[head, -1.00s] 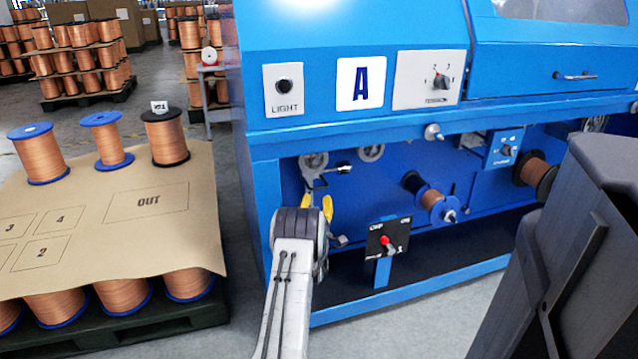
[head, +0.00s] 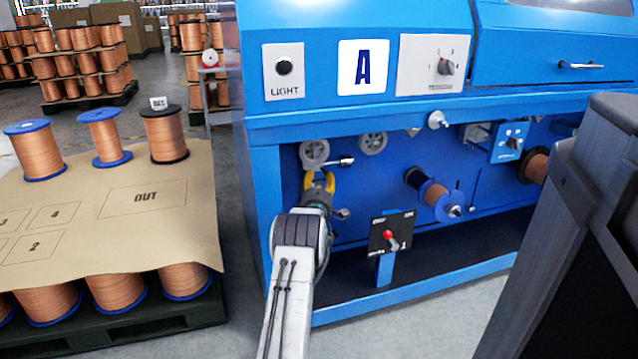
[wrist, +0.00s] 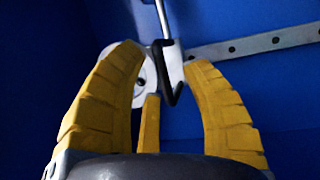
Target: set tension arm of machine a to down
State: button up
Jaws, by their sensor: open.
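Machine A (head: 300,120) is a blue cabinet with a white "A" plate (head: 363,67). My gripper (head: 319,178) is in its open lower bay, at the left end, just below a pale pulley wheel (head: 314,153) and a short metal arm (head: 340,162). In the wrist view my gripper (wrist: 163,60) has its yellow fingers apart. A thin metal rod with a dark hooked piece (wrist: 173,75) shows between the fingertips, in front of a pale plate (wrist: 151,85). I cannot tell whether the fingers touch it, nor which part is the tension arm.
A red-knobbed switch box (head: 390,235) stands right of my arm. A copper spool (head: 436,195) is mounted further right in the bay.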

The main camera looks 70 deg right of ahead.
jog(key=shift+d, duration=0.2)
dwell(0.3)
grip_shut()
dwell(0.3)
